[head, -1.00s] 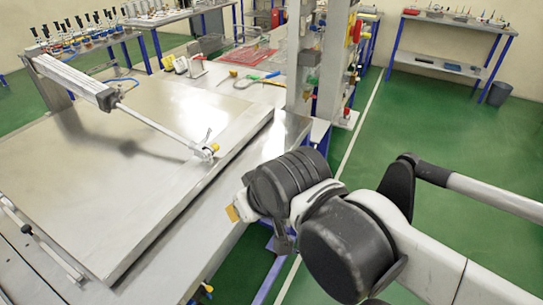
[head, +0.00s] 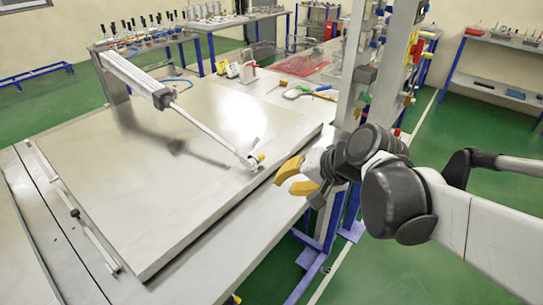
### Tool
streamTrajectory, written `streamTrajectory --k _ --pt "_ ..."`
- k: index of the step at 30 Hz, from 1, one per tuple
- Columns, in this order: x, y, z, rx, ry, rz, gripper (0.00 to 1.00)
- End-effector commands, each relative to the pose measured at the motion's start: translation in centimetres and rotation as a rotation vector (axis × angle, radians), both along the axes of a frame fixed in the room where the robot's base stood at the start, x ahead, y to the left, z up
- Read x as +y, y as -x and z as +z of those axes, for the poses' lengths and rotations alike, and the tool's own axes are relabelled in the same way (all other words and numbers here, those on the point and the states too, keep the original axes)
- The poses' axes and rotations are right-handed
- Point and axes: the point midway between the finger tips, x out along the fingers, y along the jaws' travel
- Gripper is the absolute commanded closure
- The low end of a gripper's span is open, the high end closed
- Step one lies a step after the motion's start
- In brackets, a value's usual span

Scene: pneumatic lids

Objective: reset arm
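My gripper (head: 296,178) is at the right of the steel lid, above the table's right edge. Its yellow fingertips point left and show a gap between them, with nothing held. My arm comes in from the right, bent at its dark joints. The large flat steel lid (head: 200,190) lies low over the table. The fingertips are apart from this bracket.
A metal column (head: 359,75) with fittings stands behind my arm. Tools (head: 310,90) and a red mesh tray (head: 298,65) lie on the table's far end. Side benches (head: 500,75) line the walls. Green floor (head: 390,275) is open at the right.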

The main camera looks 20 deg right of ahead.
Motion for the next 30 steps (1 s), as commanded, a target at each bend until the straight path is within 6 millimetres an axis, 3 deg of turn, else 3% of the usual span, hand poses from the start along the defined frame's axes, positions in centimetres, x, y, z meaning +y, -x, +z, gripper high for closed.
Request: streamTrajectory --k 6,17,20,24,30 --pt "-0.3 -1.3 0.2 -0.002 -0.073 -0.034 0.79" --pt "-0.2 -1.1 0.2 -0.001 -0.067 -0.031 0.79" --pt "0.2 0.4 0.0 0.0 0.012 0.009 0.79" --pt "0.5 4.4 -0.7 -0.007 0.243 0.123 0.79" --pt "-0.5 8.7 -1.2 -0.041 0.551 0.281 0.79"
